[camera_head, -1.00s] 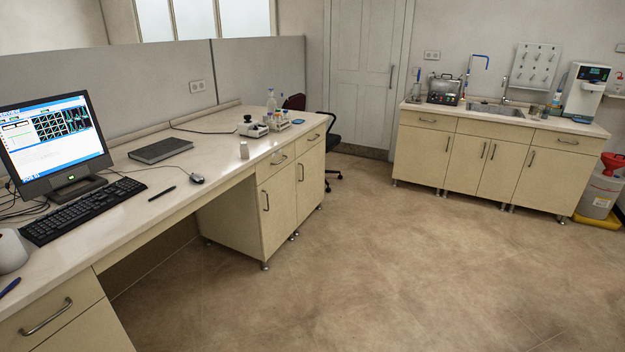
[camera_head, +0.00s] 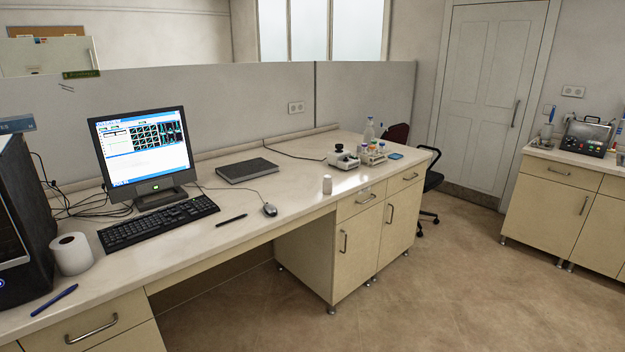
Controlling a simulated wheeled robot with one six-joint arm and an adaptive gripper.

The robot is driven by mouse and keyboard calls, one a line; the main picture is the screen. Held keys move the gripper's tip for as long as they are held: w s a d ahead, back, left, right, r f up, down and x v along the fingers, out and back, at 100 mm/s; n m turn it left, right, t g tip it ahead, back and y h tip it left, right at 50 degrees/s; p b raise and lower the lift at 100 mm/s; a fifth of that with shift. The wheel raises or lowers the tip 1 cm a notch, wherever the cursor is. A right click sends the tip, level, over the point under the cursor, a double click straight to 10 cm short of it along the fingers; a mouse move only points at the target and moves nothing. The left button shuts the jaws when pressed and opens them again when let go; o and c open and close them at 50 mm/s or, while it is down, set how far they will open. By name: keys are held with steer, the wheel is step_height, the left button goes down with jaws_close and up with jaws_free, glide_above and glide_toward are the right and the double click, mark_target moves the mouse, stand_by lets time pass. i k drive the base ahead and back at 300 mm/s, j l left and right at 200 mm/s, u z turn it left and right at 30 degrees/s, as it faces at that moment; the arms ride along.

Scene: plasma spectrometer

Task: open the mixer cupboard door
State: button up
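A small mixer-like device (camera_head: 343,158) with a dark top stands on the long bench, right of centre. Below it is a beige cupboard with two doors, a left door (camera_head: 362,262) and a right door (camera_head: 402,215). Each door has a vertical metal handle, the left one (camera_head: 344,242) and the right one (camera_head: 391,214). Both doors look shut. A shallow drawer front sits above each door. I cannot tell which door is meant as the mixer cupboard door. My gripper is not in view.
The bench (camera_head: 290,195) carries a monitor (camera_head: 145,155), keyboard (camera_head: 158,222), mouse (camera_head: 269,209) and paper roll (camera_head: 72,254). An office chair (camera_head: 430,180) stands behind the bench's far end. Open floor (camera_head: 450,290) lies right of the cupboard. Another cabinet (camera_head: 550,212) stands at right.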

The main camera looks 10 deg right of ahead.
mark_target(401, 210)
steer(key=i+l+z, duration=0.6)
steer(key=i+z, duration=0.2)
steer(key=i, duration=0.25)
steer(key=i+z, duration=0.35)
steer(key=i, duration=0.25)
steer(key=i+u, duration=0.2)
steer(key=i, duration=0.25)
steer(key=i+l+u, duration=0.2)
steer(key=i, duration=0.2)
steer(key=i+l+u, duration=0.2)
steer(key=i, duration=0.2)
steer(key=i+l+u, duration=1.05)
steer(key=i+l, duration=0.15)
steer(key=l, duration=0.2)
